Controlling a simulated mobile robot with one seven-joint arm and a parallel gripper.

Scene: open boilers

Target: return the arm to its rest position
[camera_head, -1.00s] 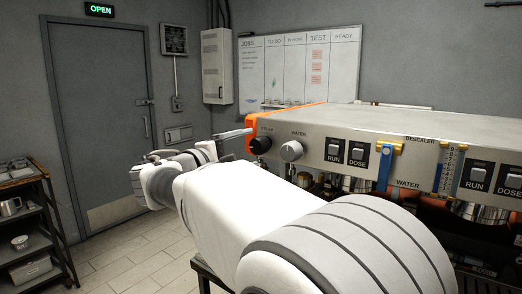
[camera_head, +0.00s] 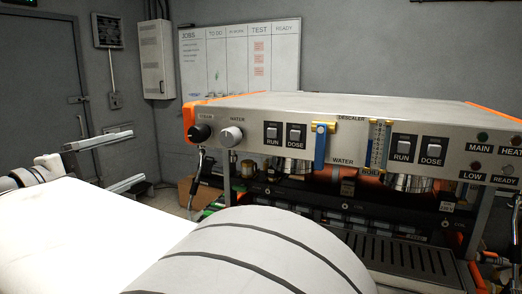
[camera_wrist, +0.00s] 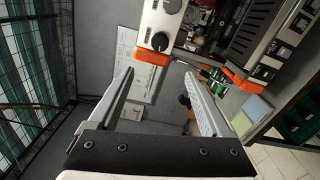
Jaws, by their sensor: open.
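My gripper (camera_head: 136,156) is left of the espresso machine in the head view, its two flat metal fingers spread apart with nothing between them. A visible gap lies between the fingertips and the machine's black steam knob (camera_head: 200,133). In the wrist view my gripper (camera_wrist: 160,74) is also open and empty. My white arm (camera_head: 75,235) stretches along the lower left of the head view, with a striped joint in front. The arm hides part of the floor and of the area below the machine.
The steel machine (camera_head: 345,115) with orange corners fills the right side. Behind are a whiteboard (camera_head: 240,60), a white wall cabinet (camera_head: 154,60) and a grey door (camera_head: 40,90).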

